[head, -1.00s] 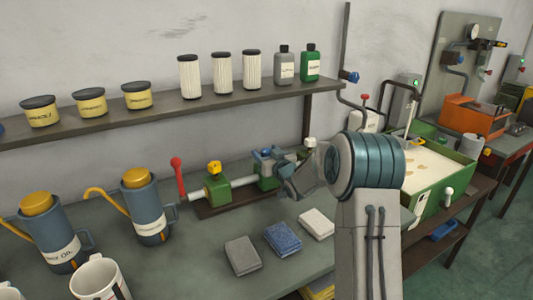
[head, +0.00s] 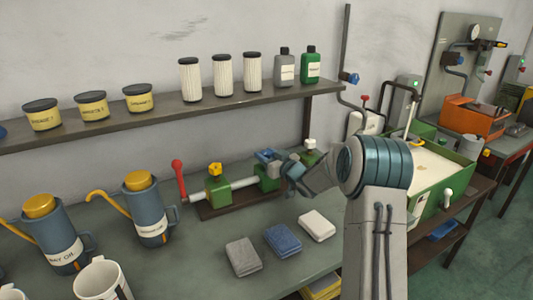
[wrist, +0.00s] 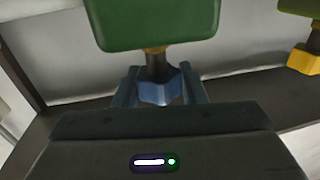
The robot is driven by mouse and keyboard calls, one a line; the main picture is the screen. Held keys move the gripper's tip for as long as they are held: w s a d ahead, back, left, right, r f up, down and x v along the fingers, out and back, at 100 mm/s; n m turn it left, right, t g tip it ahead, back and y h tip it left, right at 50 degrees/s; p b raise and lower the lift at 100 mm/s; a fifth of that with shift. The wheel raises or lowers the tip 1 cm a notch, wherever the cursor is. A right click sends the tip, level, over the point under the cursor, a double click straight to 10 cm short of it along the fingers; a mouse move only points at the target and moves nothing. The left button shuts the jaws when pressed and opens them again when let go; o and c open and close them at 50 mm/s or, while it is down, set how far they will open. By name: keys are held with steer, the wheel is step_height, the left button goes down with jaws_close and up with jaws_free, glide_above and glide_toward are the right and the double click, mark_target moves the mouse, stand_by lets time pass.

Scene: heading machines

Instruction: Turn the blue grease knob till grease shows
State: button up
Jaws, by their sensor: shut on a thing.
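The blue grease knob (wrist: 158,94) sits between the two fingers of my gripper (wrist: 159,86) in the wrist view. The fingers are shut on it from both sides. A dark stem with a brass-coloured collar joins the knob to a green block (wrist: 152,22). In the head view the blue knob (head: 267,155) tops the middle green block (head: 266,176), and my gripper (head: 283,166) reaches it from the right. I cannot make out any grease at the block.
A yellow knob (head: 215,168) tops the left green block, with a red-handled lever (head: 179,180) beyond it. A white knob (head: 309,144) stands right of my gripper. Folded cloths (head: 283,241) lie in front. Oil cans (head: 147,210) stand left. A shelf (head: 165,112) runs above.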

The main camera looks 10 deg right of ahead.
steer(key=n+g+y+p, duration=0.1)
steer(key=n+y+p, duration=0.1)
steer(key=y, duration=0.1)
steer(key=shift+d+r+g, duration=0.15)
steer(key=shift+r+g, duration=0.05)
steer(key=shift+g, duration=0.2)
steer(key=n+g+y+p, duration=0.2)
steer(key=g, duration=0.1)
steer(key=shift+n+y, duration=0.4)
steer(key=n+g+y, duration=0.2)
steer(key=g, duration=0.1)
steer(key=shift+f+n, duration=0.2)
steer(key=shift+n, duration=0.1)
steer(key=shift+n+g+y, duration=0.4)
steer(key=shift+n+g, duration=0.2)
steer(key=shift+g, duration=0.5)
steer(key=shift+r+g, duration=0.15)
steer(key=shift+g, duration=0.15)
steer(key=o, duration=1)
steer(key=shift+c, duration=0.2)
steer(key=b+v, duration=0.2)
steer(key=v, duration=1.1)
steer(key=shift+d+f, duration=0.25)
steer(key=shift+d, duration=0.15)
